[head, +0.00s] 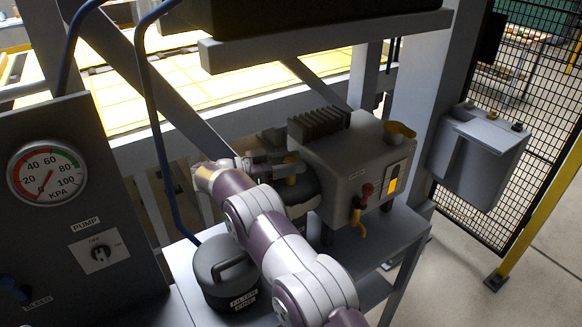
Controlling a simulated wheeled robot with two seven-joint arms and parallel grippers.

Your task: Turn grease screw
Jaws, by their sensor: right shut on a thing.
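The grey pump unit (345,165) stands on a shelf, with dark cooling fins on top, a yellow cap and a lit yellow sight window at its right. My right arm reaches up from the bottom, and its wrist bends toward the pump's left side. My right gripper (282,168) is at that side, shut on a small part there that I take to be the grease screw. The screw itself is mostly hidden by the fingers and wrist. A small brass-coloured bit shows beside the fingers. My left gripper is not in view.
A dark filter canister (226,272) stands close left of my arm. A panel with a pressure gauge (47,174) and a pump switch (99,253) is at the left. A blue hose hangs behind; a grey box (476,160) is right.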

